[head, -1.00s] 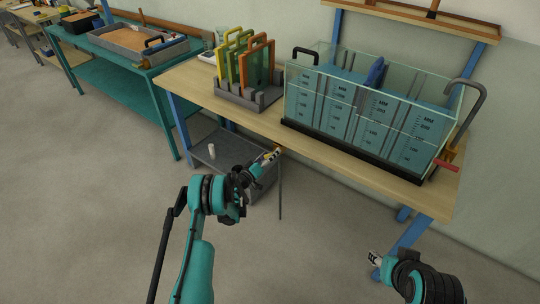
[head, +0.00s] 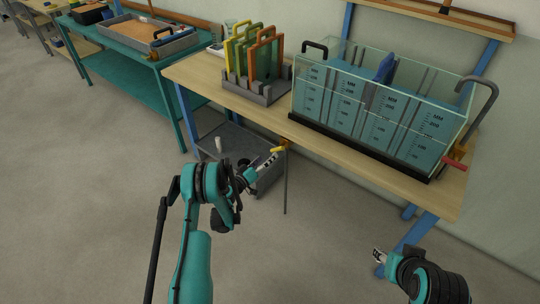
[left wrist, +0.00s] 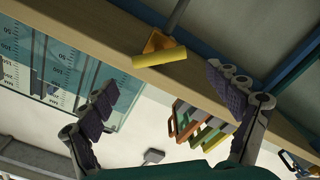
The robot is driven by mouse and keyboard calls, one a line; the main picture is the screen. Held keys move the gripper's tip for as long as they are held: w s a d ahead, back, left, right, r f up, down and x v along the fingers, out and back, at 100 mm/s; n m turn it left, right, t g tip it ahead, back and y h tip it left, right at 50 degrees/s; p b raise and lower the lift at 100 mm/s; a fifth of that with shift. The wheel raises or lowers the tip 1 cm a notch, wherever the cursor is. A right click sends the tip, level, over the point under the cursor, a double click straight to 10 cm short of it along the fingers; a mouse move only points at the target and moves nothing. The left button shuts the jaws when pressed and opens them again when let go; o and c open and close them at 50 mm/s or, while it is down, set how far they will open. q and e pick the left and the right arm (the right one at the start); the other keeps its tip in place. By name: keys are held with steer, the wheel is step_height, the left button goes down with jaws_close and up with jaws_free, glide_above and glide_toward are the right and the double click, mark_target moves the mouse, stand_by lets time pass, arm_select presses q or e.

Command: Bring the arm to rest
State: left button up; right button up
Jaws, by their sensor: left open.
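My left gripper (head: 266,163) is below the front edge of the wooden bench, close to a yellow handle (head: 279,149). In the left wrist view its two fingers (left wrist: 165,88) are spread wide with nothing between them. The yellow handle shows beyond the fingers in that view (left wrist: 159,57), apart from them. My right gripper (head: 378,257) is low at the right, clear of the bench; its fingers are too small to read.
The glass flume (head: 385,110) with blue water stands on the wooden bench (head: 205,75). Left of it, a grey rack (head: 255,92) holds coloured framed panels. A grey bin (head: 225,140) sits beneath, and a thin rod (head: 285,190) hangs from the edge. The floor in front is clear.

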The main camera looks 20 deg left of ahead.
stand_by(0.4)
arm_select(q)
steer(key=s+d+r+m+g, duration=0.1)
steer(key=s+d+r+g, duration=0.15)
steer(key=d+r, duration=0.45)
steer(key=s+d+r+m+g, duration=0.2)
steer(key=r+g, duration=0.1)
steer(key=r, duration=0.8)
steer(key=s+d+r+g+y, duration=0.1)
steer(key=s+d+r, duration=0.15)
steer(key=s, duration=0.35)
steer(key=s+d+r+g, duration=0.1)
steer(key=s+r, duration=0.2)
steer(key=s, duration=0.2)
steer(key=s+a+g+y, duration=0.1)
steer(key=s+y, duration=0.1)
steer(key=s, duration=1)
steer(key=s+a+f+m+g+y, duration=0.1)
steer(key=s+a+y, duration=0.1)
steer(key=s, duration=1.1)
steer(key=shift+f+y, duration=0.25)
steer(key=shift+y, duration=0.35)
